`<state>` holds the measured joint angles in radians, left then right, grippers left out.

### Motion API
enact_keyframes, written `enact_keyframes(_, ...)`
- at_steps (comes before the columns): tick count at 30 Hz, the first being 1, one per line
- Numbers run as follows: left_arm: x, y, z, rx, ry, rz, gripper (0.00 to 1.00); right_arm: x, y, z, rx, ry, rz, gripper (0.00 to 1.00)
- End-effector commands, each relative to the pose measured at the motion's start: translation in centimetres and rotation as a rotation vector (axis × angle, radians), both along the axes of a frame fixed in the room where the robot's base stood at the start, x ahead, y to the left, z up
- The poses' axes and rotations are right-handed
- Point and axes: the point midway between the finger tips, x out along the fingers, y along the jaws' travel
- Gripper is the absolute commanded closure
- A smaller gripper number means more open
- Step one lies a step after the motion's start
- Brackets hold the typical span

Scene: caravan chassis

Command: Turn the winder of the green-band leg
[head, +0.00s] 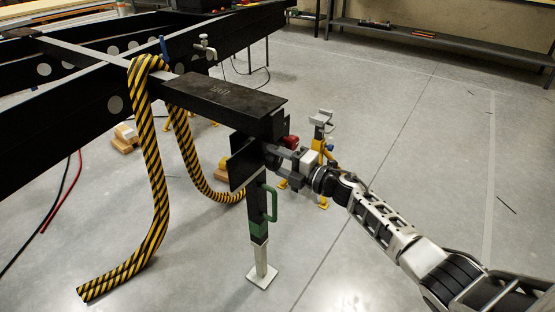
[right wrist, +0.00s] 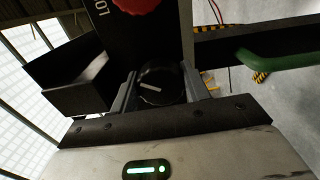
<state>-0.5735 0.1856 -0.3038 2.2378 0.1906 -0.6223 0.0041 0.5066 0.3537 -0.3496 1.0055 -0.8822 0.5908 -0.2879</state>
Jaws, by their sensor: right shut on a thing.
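The green-band leg (head: 258,225) stands upright under the end of the black chassis beam, its pale foot plate on the floor. A green handle (head: 271,203) sticks out on its right; it also shows in the right wrist view (right wrist: 275,55). The winder (right wrist: 160,82) is a round black knob with a white line, seen between my right gripper's fingers. My right gripper (head: 275,158) is shut on it, beside the top of the leg. In the head view the winder is hidden by the gripper. My left gripper is not in view.
A red knob (head: 290,141) sits just above my right gripper. A yellow stand (head: 320,150) is behind it. A yellow-black striped hose (head: 150,180) hangs over the chassis (head: 60,112) to the left.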

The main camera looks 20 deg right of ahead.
Motion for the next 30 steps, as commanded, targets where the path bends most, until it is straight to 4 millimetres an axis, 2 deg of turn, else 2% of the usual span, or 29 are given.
enact_keyframes(6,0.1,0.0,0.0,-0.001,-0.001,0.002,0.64,-0.1,-0.1,-0.1,-0.001,0.002,0.0,0.76)
enact_keyframes(7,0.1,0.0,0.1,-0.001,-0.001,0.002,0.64,-0.1,-0.1,-0.1,-0.001,0.002,0.0,0.51)
enact_keyframes(9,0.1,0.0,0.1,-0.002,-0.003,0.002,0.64,0.0,-0.1,-0.1,-0.001,0.002,0.0,0.32)
enact_keyframes(20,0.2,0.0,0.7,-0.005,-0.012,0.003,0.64,-0.3,-0.3,0.0,-0.002,0.001,0.0,0.32)
enact_keyframes(23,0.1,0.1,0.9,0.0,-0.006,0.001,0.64,-1.2,-1.0,0.0,-0.003,0.002,-0.001,0.32)
enact_keyframes(30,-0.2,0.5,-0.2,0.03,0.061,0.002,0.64,-5.5,-4.3,0.0,-0.004,0.005,-0.001,0.32)
